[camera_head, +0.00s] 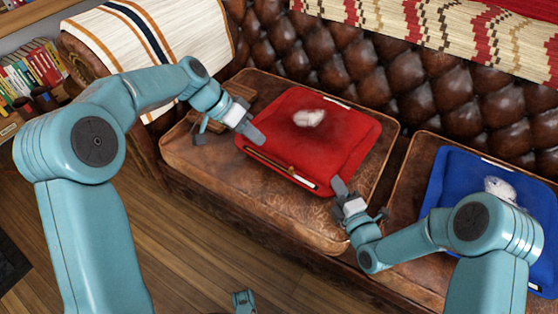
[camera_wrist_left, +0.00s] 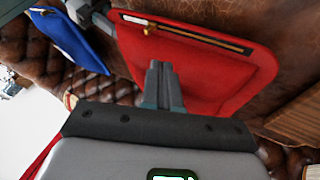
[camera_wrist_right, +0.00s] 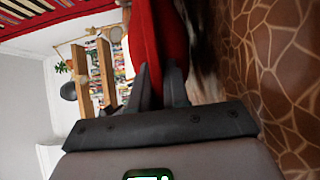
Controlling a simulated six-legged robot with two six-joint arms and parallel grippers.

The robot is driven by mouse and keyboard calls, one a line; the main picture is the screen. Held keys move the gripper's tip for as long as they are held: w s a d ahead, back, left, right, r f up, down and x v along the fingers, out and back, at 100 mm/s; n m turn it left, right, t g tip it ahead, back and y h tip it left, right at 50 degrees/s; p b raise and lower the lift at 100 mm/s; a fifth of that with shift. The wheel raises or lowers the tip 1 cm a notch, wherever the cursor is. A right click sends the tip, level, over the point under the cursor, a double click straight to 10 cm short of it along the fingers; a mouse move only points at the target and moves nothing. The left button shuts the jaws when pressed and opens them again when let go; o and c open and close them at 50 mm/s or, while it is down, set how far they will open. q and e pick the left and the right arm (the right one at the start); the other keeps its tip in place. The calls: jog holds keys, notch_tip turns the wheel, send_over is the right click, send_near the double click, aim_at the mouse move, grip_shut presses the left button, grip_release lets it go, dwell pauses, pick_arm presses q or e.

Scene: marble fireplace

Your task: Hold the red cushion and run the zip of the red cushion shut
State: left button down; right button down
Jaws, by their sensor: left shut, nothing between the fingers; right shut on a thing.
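The red cushion (camera_head: 345,135) lies on the brown leather seat, with a pale fluffy tuft (camera_head: 309,117) on top. Its zip (camera_head: 270,162) runs along the front edge; in the left wrist view (camera_wrist_left: 200,38) a dark strip shows along it. A small gold-coloured slider (camera_wrist_left: 151,28) sits near the end close to my right gripper. My right gripper (camera_head: 340,190) is shut on the cushion's front right corner; red cloth (camera_wrist_right: 146,60) shows between its fingers in the right wrist view. My left gripper (camera_head: 257,136) is shut and empty, over the cushion's left part, away from the slider.
A blue cushion (camera_head: 455,180) with a pale tuft lies on the seat to the right. A brown wooden thing (camera_head: 240,91) lies at the left of the seat, behind my left gripper. The tufted backrest (camera_head: 350,65) rises behind. The wooden floor (camera_head: 190,240) in front is mostly clear.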

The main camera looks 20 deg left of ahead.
pick_arm(q)
jog(key=a, duration=0.2)
send_near(280, 171)
jog(key=shift+n, duration=0.4)
jog(key=w+f, duration=0.1)
jog(key=d+f, duration=0.1)
jog(key=w+f, duration=0.1)
jog(key=shift+w+d+f, duration=0.25)
jog(key=shift+w+d, duration=0.1)
jog(key=shift+d, duration=0.05)
jog(key=d, duration=0.1)
jog(key=s+d, duration=0.1)
jog(key=d, duration=0.1)
jog(key=shift+d+f, duration=0.1)
jog(key=shift+f, duration=0.05)
jog(key=shift+d+t, duration=0.3)
jog(key=shift+d, duration=0.1)
jog(key=shift+s, duration=0.1)
jog(key=s+d, duration=0.1)
jog(key=d, duration=0.4)
jog(key=s+d, duration=0.1)
jog(key=d, duration=0.1)
jog(key=shift+s+d, duration=0.35)
jog(key=shift+d, duration=0.05)
